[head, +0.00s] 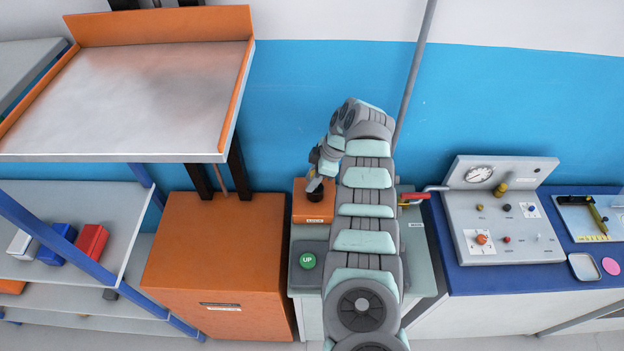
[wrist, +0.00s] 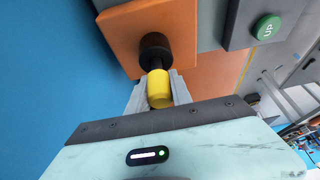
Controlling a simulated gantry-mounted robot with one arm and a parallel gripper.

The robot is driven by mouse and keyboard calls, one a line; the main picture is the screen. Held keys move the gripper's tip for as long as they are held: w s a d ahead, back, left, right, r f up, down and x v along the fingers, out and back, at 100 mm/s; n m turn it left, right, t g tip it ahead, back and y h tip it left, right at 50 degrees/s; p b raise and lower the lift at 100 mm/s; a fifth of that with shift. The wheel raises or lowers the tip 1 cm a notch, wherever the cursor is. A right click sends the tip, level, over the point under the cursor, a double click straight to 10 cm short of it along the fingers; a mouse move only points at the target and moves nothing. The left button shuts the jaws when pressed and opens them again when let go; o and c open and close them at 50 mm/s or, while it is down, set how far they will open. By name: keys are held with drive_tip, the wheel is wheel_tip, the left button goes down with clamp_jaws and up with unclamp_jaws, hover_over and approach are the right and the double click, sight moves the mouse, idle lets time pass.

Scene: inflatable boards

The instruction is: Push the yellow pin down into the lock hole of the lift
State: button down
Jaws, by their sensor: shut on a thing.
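The yellow pin (wrist: 159,91) is between the fingers of my gripper (wrist: 160,84), which is shut on it. A thin dark stem runs from the pin to a black round collar (wrist: 155,48) on an orange box (wrist: 118,28). The stem's end is hidden at the collar, so I cannot tell how deep it sits. In the head view my gripper (head: 318,180) points down over the orange box (head: 312,212), largely hidden behind my wrist. The lift has an orange base (head: 218,258) and a raised platform (head: 135,100) at left.
A green UP button (head: 307,261) is close to the orange box. A red handle (head: 412,197) sits right of my arm. A control panel (head: 503,218) with a gauge stands at right. Shelves (head: 75,205) with coloured boxes stand at left.

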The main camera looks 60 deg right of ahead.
drive_tip(key=shift+f+b, duration=0.35)
drive_tip(key=c, duration=1.1)
unclamp_jaws()
drive_tip(key=shift+r, duration=0.15)
drive_tip(key=b+v, duration=0.1)
drive_tip(key=v, duration=0.9)
drive_tip(key=shift+d+r+b, duration=0.1)
drive_tip(key=shift+r+b, duration=0.2)
drive_tip(key=shift+b, duration=0.1)
drive_tip(key=shift+r, duration=0.1)
